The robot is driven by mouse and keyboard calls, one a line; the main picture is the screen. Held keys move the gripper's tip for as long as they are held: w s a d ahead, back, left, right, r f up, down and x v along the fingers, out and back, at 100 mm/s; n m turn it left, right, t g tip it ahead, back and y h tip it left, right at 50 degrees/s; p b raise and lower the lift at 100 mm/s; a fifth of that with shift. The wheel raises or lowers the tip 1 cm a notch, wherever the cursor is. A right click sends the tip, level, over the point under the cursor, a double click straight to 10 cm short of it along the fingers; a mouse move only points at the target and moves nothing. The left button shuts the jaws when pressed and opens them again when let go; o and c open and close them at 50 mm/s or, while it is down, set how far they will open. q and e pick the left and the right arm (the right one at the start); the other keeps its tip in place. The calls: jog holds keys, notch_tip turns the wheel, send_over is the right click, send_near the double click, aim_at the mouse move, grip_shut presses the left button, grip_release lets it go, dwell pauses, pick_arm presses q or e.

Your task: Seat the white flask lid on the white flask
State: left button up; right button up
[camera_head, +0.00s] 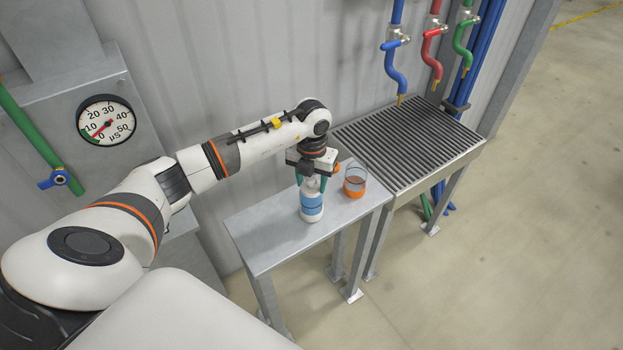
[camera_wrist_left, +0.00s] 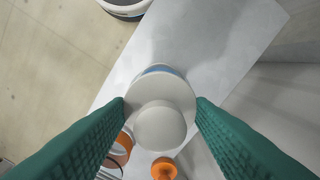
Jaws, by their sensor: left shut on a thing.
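The white flask (camera_head: 312,212) with a blue label stands upright on the small grey table. My left gripper (camera_head: 311,182) is above it, pointing down, with green fingers on either side of its top. In the left wrist view the white flask lid (camera_wrist_left: 160,126), a round knob on a wider disc, sits between the two fingertips (camera_wrist_left: 162,106), which are shut on it. The disc covers most of the flask, whose blue band (camera_wrist_left: 160,70) shows past its edge. Whether the lid touches the flask or hovers just above it I cannot tell. My right gripper is out of view.
A clear beaker with orange contents (camera_head: 354,182) stands right of the flask, close to the gripper. A small orange object (camera_wrist_left: 164,168) lies near it. The small table (camera_head: 262,235) is bare at front left. A slatted drain bench (camera_head: 410,140) adjoins on the right, under coloured taps.

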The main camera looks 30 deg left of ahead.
pick_arm(q)
jog(key=o, duration=1)
notch_tip(320, 180, up, 12)
jog(key=shift+r+b, duration=0.1)
jog(key=shift+b, duration=1)
